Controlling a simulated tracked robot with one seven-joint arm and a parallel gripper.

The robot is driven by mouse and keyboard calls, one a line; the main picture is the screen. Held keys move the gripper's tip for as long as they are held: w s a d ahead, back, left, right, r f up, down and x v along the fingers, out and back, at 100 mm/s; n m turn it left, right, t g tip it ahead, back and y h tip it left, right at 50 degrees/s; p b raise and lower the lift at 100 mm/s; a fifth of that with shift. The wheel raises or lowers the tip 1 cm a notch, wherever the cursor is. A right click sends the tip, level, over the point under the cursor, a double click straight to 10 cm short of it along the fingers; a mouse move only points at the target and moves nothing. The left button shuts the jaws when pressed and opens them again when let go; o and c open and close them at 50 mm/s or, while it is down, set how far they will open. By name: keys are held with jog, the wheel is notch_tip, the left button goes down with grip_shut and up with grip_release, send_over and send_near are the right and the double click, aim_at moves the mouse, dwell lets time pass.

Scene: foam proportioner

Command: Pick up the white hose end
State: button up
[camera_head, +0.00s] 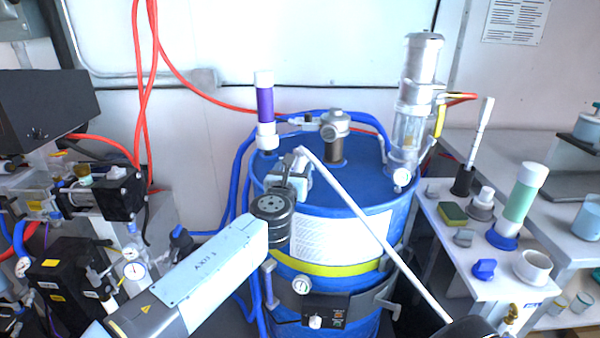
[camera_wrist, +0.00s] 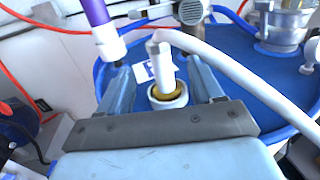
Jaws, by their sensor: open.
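The white hose (camera_head: 365,218) runs from the drum top down to the lower right. Its upper end (camera_head: 301,152) is beside my gripper (camera_head: 290,168), above the drum's near rim. In the wrist view, the hose (camera_wrist: 235,72) arches from the right to a white upright end piece (camera_wrist: 164,68), with a white and brass ring (camera_wrist: 168,95) below it. This piece appears between the two spread fingers of my gripper (camera_wrist: 162,84), with gaps on both sides. My gripper is open and holds nothing. I cannot tell whether the end piece sits in the ring or in front of it.
The blue drum (camera_head: 365,180) carries a purple and white cylinder (camera_head: 265,105), a central metal fitting (camera_head: 335,128) and a clear metal-capped cylinder (camera_head: 412,110). A white side table (camera_head: 455,235) with small items stands at right. Pumps and gauges (camera_head: 90,195) crowd the left.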

aim_at(299, 155)
jog(key=shift+f+x, duration=0.2)
jog(key=shift+x, duration=4.1)
jog(key=shift+a, duration=0.1)
jog(key=shift+c, duration=0.5)
grip_shut()
